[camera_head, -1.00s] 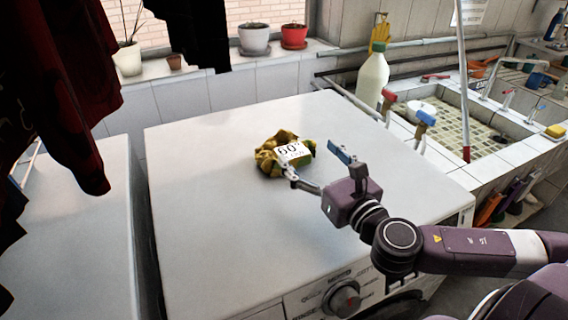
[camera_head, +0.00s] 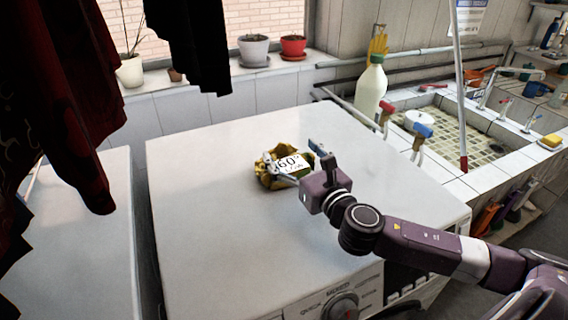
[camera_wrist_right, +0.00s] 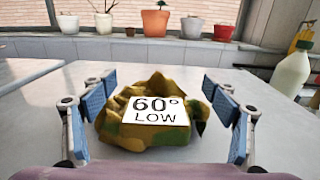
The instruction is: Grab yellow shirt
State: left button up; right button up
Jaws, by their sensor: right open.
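The yellow shirt (camera_head: 270,178) is a crumpled yellow and green bundle on top of the white washing machine (camera_head: 215,235). My right gripper (camera_head: 292,160) is open at the shirt in the head view. In the right wrist view the shirt (camera_wrist_right: 150,105) sits between the blue finger pads of the open right gripper (camera_wrist_right: 158,108), with a gap on each side. My left gripper is not in view.
Dark red clothing (camera_head: 60,100) and a black garment (camera_head: 190,45) hang at the left. A bottle (camera_head: 370,85) stands behind the machine. A tiled sink (camera_head: 450,135) is at the right. Potted plants line the sill. The machine top around the shirt is clear.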

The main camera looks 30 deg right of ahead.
aim_at(282, 143)
jog(key=w, duration=0.3)
jog(key=w+p, duration=0.1)
jog(key=shift+w+a+f, duration=0.1)
jog(key=shift+w+f, duration=0.1)
jog(key=shift+f, duration=0.1)
jog(key=c, duration=1.4)
jog(key=shift+r, duration=0.1)
notch_tip(282, 143, up, 20)
jog(key=shift+f+p, duration=0.1)
jog(key=shift+p, duration=1.1)
